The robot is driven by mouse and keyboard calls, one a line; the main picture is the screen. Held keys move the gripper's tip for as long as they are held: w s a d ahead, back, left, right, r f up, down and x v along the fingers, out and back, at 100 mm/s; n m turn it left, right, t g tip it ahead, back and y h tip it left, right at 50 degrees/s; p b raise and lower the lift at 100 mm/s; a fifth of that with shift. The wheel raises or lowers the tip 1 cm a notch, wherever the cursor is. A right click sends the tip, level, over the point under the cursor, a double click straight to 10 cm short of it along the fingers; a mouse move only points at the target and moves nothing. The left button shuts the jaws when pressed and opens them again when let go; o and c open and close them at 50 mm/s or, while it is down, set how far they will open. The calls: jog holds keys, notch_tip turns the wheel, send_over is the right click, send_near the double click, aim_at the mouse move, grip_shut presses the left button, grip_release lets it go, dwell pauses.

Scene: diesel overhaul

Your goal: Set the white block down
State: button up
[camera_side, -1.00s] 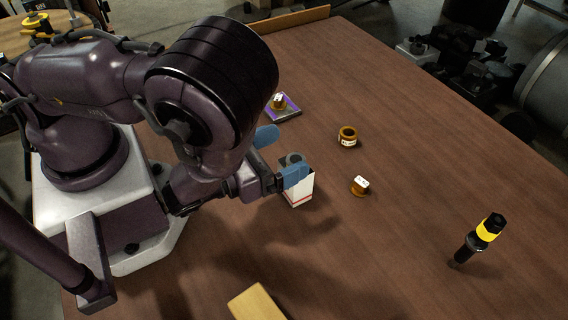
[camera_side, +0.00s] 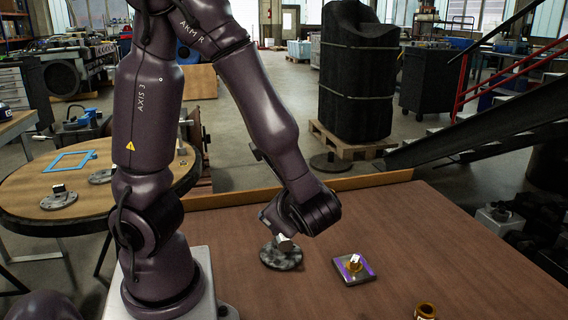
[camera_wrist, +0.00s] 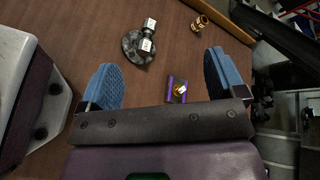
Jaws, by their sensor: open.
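In the side view the fingers cannot be made out below my bent wrist. A mottled grey disc (camera_side: 270,259) lies on the brown table under my wrist; the disc also shows in the wrist view (camera_wrist: 131,54). A small pale-faced item (camera_side: 284,243) is at the disc; it shows in the wrist view (camera_wrist: 147,45) with white faces and a dark part. I cannot tell whether this is the white block.
A purple-edged pad (camera_side: 366,277) carries a small brass piece with a white top (camera_side: 354,261). A brass ring (camera_side: 426,311) stands nearer the camera. A low wooden rail (camera_side: 230,200) runs along the table's back edge. Bare tabletop lies right of the pad.

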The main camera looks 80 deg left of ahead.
jog(key=s+d+r+n+t+h, duration=0.2)
jog(key=d+r+n+t+h, duration=0.3)
jog(key=r+n+h, duration=0.5)
jog(key=d+h, duration=0.1)
jog(key=h, duration=0.1)
jog(key=shift+h, duration=0.4)
jog(key=shift+s, duration=0.15)
